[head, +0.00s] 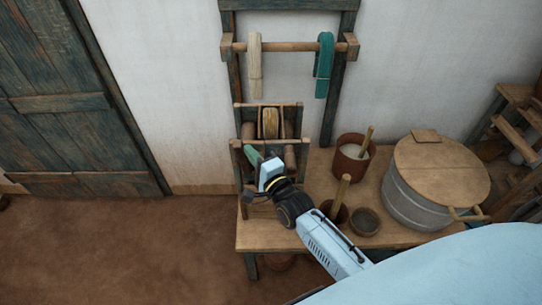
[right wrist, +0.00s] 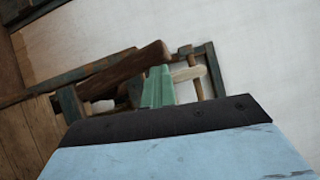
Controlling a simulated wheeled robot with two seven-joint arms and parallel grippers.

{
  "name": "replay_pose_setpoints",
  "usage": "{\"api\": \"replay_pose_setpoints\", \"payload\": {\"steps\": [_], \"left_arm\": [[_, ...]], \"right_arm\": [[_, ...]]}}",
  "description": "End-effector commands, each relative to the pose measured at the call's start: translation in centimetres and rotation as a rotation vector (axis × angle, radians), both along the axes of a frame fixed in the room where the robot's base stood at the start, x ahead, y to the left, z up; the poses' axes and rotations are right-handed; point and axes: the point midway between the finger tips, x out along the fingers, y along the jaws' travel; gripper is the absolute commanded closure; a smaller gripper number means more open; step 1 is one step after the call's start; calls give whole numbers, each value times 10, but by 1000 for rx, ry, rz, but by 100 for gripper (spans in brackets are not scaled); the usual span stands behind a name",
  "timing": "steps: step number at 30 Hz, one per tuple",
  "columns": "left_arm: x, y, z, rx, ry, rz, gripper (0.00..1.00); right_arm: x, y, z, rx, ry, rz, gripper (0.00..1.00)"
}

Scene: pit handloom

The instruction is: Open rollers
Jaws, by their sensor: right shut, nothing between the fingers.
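The roller stand (head: 301,122) is a small dark wooden frame at the left end of the table, with wooden rollers (head: 290,157) between its posts. The gripper and wrist hide part of the stand. In the right wrist view the fingers (right wrist: 158,87) point toward a dark wooden bar (right wrist: 125,72) and a lighter wooden peg (right wrist: 187,74). I cannot tell whether they touch the wood. My left gripper is not in view.
On the table (head: 315,233) stand a reddish pot (head: 350,168) with a stick, small bowls (head: 364,221) and a lidded metal tub (head: 415,205). Behind, a rack bar (head: 290,46) carries cream and teal hanks. The floor at left is clear.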

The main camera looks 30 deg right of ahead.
Motion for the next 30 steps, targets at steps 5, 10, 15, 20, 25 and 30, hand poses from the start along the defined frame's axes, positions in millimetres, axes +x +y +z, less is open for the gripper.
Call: {"api": "replay_pose_setpoints", "payload": {"steps": [5, 10, 15, 20, 25, 30], "left_arm": [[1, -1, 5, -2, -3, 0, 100], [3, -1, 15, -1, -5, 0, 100], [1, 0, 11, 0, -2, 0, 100], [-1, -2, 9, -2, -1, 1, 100], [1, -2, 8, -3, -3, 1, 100], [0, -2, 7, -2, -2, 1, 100]], "right_arm": [[-3, 0, 4, 7, -2, 14, 100], [-17, -30, 6, 2, -2, 9, 100], [-54, -37, 3, 6, -1, 7, 100], [-85, -42, 4, 5, -2, 8, 100], [-107, -46, 5, 3, -3, 7, 100], [-116, -47, 6, 3, -3, 7, 100]]}}
